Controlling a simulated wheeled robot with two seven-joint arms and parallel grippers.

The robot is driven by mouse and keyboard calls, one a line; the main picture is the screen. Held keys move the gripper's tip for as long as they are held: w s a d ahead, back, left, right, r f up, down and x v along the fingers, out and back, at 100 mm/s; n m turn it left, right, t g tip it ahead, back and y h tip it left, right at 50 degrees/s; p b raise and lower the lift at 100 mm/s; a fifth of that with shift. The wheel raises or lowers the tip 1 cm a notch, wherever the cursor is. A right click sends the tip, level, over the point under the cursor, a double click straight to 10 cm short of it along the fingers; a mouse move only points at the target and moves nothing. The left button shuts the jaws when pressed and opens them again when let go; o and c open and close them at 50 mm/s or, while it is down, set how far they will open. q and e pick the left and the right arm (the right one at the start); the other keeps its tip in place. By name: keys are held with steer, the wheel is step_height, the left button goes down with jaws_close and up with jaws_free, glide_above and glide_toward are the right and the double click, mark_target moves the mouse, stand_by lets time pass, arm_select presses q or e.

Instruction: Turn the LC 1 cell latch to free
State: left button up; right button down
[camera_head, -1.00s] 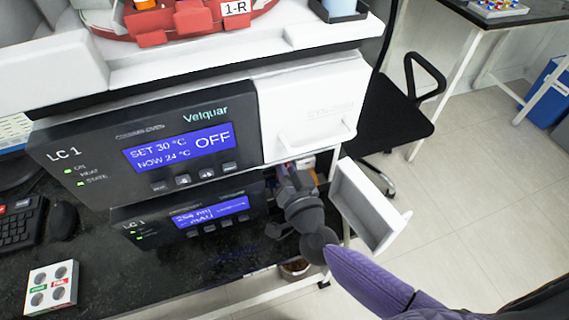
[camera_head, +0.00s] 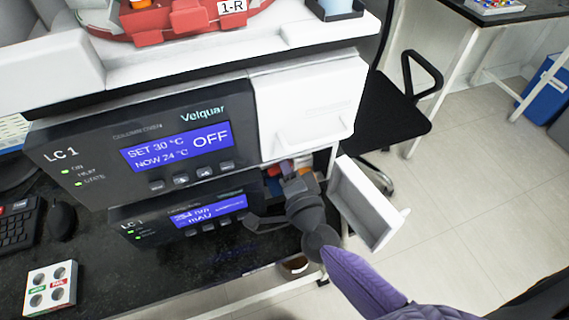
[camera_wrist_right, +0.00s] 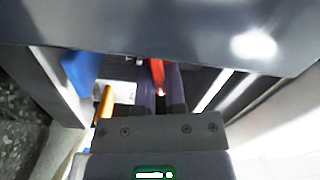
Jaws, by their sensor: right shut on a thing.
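The lower LC 1 unit (camera_head: 187,217) has a dark front with a blue display, and its right-hand compartment stands open. My right gripper (camera_head: 290,172) reaches into this opening below the upper unit, its fingertips hidden in the head view. In the right wrist view the two purple-grey fingers of my right gripper (camera_wrist_right: 160,95) are closed around a narrow red lever (camera_wrist_right: 157,75), which looks like the cell latch. The lever's far end and any free or locked marking cannot be made out. My left gripper is not in view.
The upper LC 1 column oven (camera_head: 150,150) with its white door (camera_head: 310,105) sits right above my right gripper. A white open drawer or door (camera_head: 365,205) stands just right of it. An orange part (camera_wrist_right: 104,102) and a blue part (camera_wrist_right: 82,70) are beside the fingers.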

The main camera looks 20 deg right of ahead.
steer(key=shift+f+m, duration=0.25)
steer(key=shift+m, duration=1.15)
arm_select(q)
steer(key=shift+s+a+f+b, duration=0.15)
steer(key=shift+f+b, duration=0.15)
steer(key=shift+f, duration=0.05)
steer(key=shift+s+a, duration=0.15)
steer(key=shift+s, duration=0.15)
arm_select(e)
steer(key=shift+m, duration=0.4)
steer(key=c, duration=0.7)
jaws_free()
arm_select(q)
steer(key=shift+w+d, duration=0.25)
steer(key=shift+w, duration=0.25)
